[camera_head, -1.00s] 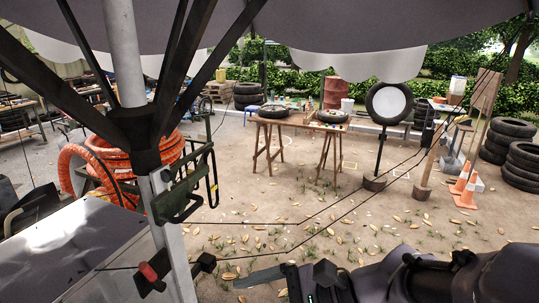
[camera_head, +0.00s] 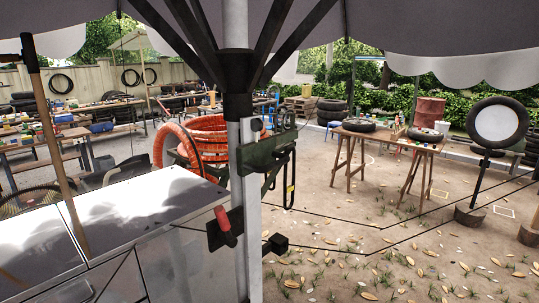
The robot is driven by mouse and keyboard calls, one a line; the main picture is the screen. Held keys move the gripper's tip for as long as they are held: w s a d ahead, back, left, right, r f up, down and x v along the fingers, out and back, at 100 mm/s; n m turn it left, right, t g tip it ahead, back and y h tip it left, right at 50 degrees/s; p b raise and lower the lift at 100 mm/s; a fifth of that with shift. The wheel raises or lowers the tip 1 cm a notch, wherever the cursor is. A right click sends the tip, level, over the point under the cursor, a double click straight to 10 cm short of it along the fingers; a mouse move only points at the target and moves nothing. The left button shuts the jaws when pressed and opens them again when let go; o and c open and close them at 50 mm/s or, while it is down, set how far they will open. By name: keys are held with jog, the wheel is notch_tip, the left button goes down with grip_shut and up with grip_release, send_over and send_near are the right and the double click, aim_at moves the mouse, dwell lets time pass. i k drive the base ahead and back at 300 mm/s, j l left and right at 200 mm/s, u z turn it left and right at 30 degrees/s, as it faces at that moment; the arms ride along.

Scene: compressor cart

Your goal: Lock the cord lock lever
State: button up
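A red-handled lever (camera_head: 225,226) sits on a dark bracket (camera_head: 214,236) on the lower part of the white umbrella pole (camera_head: 245,270). It looks like the cord lock lever. Its red grip stands nearly upright and leans slightly. A small black block (camera_head: 276,244) juts from the right side of the pole, and a thin dark cord (camera_head: 345,257) runs from it to the right. My gripper is not in this view, and nothing is seen touching the lever.
A grey metal cabinet top (camera_head: 130,215) fills the lower left, close to the pole. A green bracket (camera_head: 268,152) and orange hose coils (camera_head: 205,140) are above and behind the lever. Dark umbrella struts spread overhead. Leaf-strewn ground right of the pole is open, with cords strung across it.

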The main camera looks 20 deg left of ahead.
aim_at(225, 235)
jog(key=k+u, duration=0.1)
jog(key=u, duration=0.75)
jog(key=k+u, duration=0.15)
jog(key=u, duration=0.25)
